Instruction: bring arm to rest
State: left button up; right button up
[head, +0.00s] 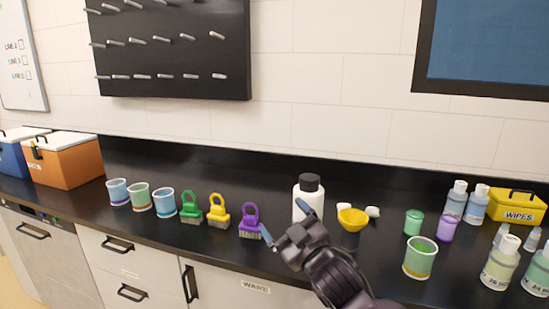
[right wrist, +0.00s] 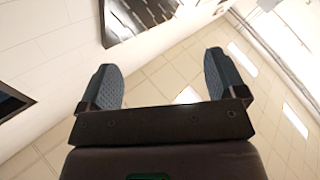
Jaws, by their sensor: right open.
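My right gripper (head: 286,222) is raised in front of the counter, its arm coming in from the lower right of the head view. Its two blue-tipped fingers are apart with nothing between them. In the right wrist view the open fingers (right wrist: 164,82) show against wall and ceiling, touching nothing. My left gripper does not show in the head view.
On the black counter (head: 290,170) stand several cups, brushes such as the purple one (head: 250,222), a yellow funnel (head: 352,218), bottles and a yellow wipes box (head: 516,206). An orange cooler (head: 66,160) is at the left. A black peg board (head: 172,45) hangs above.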

jog(key=s+d+f+m+g+h, duration=0.1)
jog(key=s+d+f+m+h, duration=0.4)
jog(key=d+f, duration=0.4)
jog(key=s+d+f+m+g+h, duration=0.1)
jog(key=s+d+f+m+h, duration=0.15)
jog(key=s+d+f, duration=0.65)
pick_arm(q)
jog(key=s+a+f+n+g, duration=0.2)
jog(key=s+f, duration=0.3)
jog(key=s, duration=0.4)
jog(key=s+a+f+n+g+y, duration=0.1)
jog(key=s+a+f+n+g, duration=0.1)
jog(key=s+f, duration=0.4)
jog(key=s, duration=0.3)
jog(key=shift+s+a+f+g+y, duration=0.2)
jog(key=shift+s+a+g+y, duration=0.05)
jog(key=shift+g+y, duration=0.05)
pick_arm(e)
jog(key=s+d+f+m+g+h, duration=0.2)
jog(key=s+d+f, duration=0.1)
jog(key=s+f, duration=0.5)
jog(key=s+d+f+m+g+h, duration=0.1)
jog(key=s+d+f, duration=0.3)
jog(key=s+f, duration=0.5)
jog(key=shift+s+f+m+g+h, duration=0.2)
jog(key=shift+s+m+g+h, duration=0.15)
jog(key=shift+s+m+g, duration=0.45)
